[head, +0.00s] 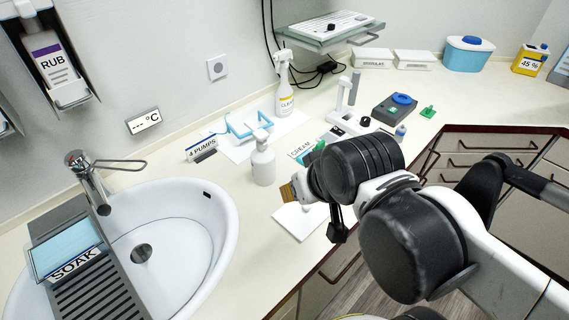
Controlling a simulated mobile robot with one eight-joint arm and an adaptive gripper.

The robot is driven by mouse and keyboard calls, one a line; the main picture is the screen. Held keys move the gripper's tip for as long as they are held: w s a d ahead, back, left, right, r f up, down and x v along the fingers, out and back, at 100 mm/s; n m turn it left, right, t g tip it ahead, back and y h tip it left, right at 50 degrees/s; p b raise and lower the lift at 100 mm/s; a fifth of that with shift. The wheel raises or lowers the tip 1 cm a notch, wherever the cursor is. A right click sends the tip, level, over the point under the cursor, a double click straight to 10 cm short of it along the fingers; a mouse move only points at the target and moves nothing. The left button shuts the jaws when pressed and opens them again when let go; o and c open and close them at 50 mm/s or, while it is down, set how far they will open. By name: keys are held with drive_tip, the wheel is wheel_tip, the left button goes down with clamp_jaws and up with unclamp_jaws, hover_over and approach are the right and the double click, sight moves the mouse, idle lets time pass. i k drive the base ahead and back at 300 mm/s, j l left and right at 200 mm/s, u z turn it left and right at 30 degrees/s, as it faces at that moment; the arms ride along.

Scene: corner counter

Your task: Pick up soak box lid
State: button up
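A soak box (68,262), labelled SOAK, sits on the grey slatted rack over the sink at the lower left. Its top looks light blue, and I cannot tell whether that is a lid or its contents. A flat white square piece (297,222) lies on the counter near the front edge; it may be the lid, but no mark on it shows this. My gripper (310,200) is above and beside this white piece, partly covering it. The arm hides much of the gripper, so its opening is unclear. I see nothing held.
A white pump bottle (263,163) stands close left of my gripper. Behind are a blue-framed holder (249,122), a spray bottle (284,88) and a white stand device (347,104). The sink (185,240) is left. A blue-lidded tub (467,56) stands at the back right.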

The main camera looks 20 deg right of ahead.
sight(300, 220)
drive_tip(key=u, duration=1.55)
drive_tip(key=k+l+z, duration=0.1)
drive_tip(key=z, duration=0.35)
drive_tip(key=k+l+z, duration=0.15)
drive_tip(key=z, duration=0.25)
drive_tip(key=k+l+z, duration=0.15)
drive_tip(key=z, duration=0.3)
drive_tip(key=u, duration=1.4)
drive_tip(key=i+z, duration=0.1)
drive_tip(key=z, duration=0.85)
